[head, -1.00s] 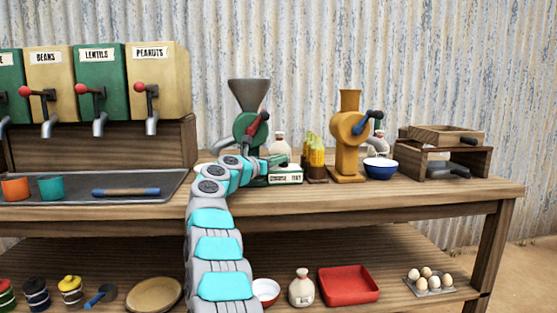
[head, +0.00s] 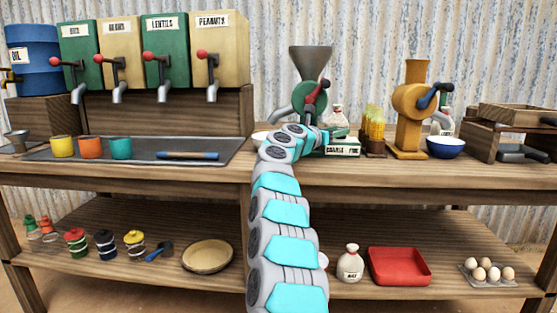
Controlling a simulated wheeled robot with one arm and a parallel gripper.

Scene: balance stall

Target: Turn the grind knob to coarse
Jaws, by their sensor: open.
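The green grinder (head: 307,92) stands on the counter with a grey funnel on top and a red-handled crank (head: 317,92) on its front. A white label (head: 342,151) reading COARSE and FINE is on a low green block at its foot. My arm reaches up from the bottom of the picture, and my gripper (head: 325,134) is at the grinder's foot, just above and left of the label. The gripper is open, small in view and partly covered by my wrist. I cannot make out the grind knob; my arm and gripper cover that area. Whether the gripper touches it cannot be told.
Corn cobs in a holder (head: 376,135), a yellow grinder (head: 411,115) and a blue bowl (head: 445,147) stand to the right. A metal tray (head: 218,147) with cups lies left, below the dispensers (head: 222,60). The lower shelf holds a red tray (head: 399,266) and other goods.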

